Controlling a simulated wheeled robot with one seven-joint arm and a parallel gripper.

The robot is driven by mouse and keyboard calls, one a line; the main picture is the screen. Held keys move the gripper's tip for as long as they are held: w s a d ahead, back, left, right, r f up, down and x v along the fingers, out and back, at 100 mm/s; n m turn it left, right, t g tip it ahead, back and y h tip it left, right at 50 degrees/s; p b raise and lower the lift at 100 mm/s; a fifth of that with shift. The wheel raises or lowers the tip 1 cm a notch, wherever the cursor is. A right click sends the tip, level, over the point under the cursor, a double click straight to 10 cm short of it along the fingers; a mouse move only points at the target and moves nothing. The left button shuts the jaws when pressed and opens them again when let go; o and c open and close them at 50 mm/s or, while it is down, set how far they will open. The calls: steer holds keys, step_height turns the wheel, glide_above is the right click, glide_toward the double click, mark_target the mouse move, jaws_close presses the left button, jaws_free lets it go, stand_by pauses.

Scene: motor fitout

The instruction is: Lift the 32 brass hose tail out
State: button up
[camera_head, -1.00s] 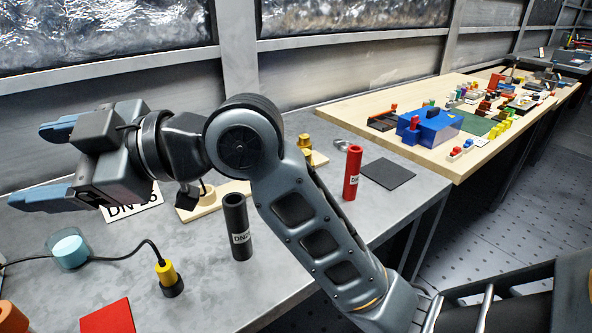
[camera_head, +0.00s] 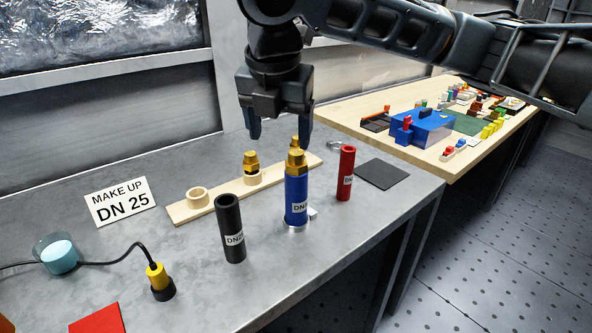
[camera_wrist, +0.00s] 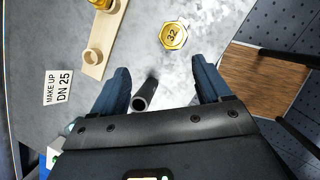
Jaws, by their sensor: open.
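The 32 brass hose tail (camera_head: 296,159) sits in the top of an upright blue hose (camera_head: 296,198) with a DN label. In the wrist view its gold hex top (camera_wrist: 173,35) is marked 32 and lies beyond the fingertips, not between them. The blue hose is hidden under it there. My gripper (camera_head: 280,134) points down, open and empty, above the bench near the brass. In the wrist view its two blue fingers (camera_wrist: 161,70) are spread wide apart. The hose stands in a small metal base (camera_head: 296,226).
A black hose (camera_head: 231,228) and a red hose (camera_head: 346,173) stand either side. A sign (camera_head: 121,202) reads MAKE UP DN 25. A dark mat (camera_head: 382,174) lies right. A cabled yellow tool (camera_head: 157,275) stands front left.

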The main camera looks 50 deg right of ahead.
mark_target(296, 152)
steer(key=d, duration=0.1)
steer(key=d+f, duration=0.1)
steer(key=s+d, duration=0.1)
steer(key=shift+f+g+h, duration=0.2)
steer(key=shift+g+h, duration=0.2)
steer(key=x, duration=0.5)
steer(key=shift+w+f, duration=0.25)
steer(key=shift+f, duration=0.15)
steer(key=c, duration=1.2)
